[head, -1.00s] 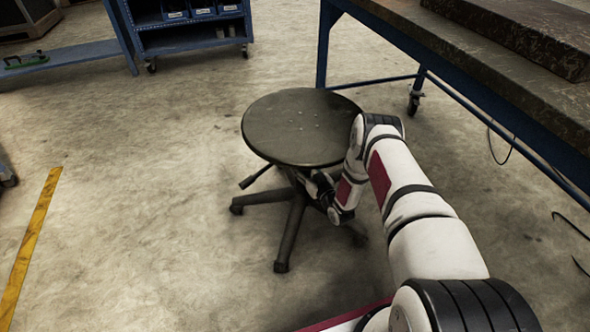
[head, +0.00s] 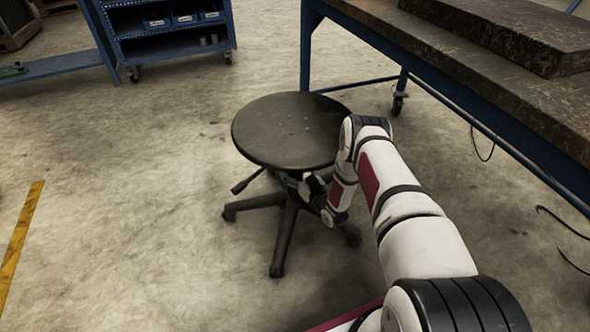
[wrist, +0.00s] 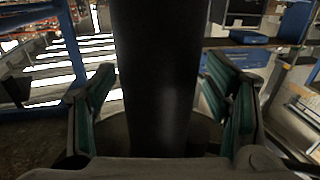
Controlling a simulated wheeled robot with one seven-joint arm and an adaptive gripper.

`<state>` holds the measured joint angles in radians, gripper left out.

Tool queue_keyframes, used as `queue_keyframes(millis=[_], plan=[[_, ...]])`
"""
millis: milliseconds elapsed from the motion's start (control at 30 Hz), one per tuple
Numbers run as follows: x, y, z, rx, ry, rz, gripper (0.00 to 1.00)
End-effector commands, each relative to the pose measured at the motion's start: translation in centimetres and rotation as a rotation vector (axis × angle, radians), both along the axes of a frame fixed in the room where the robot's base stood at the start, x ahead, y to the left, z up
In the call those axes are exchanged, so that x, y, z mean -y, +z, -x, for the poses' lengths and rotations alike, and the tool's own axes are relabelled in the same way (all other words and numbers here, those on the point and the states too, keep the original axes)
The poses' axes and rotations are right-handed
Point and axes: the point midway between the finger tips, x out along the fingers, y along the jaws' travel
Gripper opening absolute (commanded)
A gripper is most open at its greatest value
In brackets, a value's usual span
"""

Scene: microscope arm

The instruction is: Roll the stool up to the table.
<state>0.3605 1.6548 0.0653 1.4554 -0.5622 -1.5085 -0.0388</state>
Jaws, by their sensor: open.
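The round black stool (head: 284,132) stands upright on its star base on the floor, left of the blue-framed table (head: 430,85). The far right of its seat comes near the table's front leg in the head view, but the real gap is hard to judge. My gripper (head: 312,188) is under the seat at the stool's column, partly hidden by my wrist. In the wrist view the dark column (wrist: 155,80) stands between the two spread fingers of my gripper (wrist: 162,100). The fingers look open, with gaps on both sides of the column.
A blue wheeled cabinet (head: 165,40) with bins stands at the back left, beside a low blue bench (head: 55,66). Black cables (head: 565,225) hang by the table at right. A yellow floor line (head: 22,230) runs at left. Floor between is clear.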

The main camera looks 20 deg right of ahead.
Motion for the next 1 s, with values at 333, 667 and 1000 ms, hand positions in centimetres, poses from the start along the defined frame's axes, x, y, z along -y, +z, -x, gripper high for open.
queue_keyframes(millis=[333, 667, 1000], plan=[[0.9, -0.1, 3.7, -0.003, -0.002, 0.0, 0.71], [2.0, 0.0, 9.8, -0.002, -0.002, -0.002, 0.71], [2.4, 0.0, 11.8, -0.001, 0.0, 0.0, 0.71]])
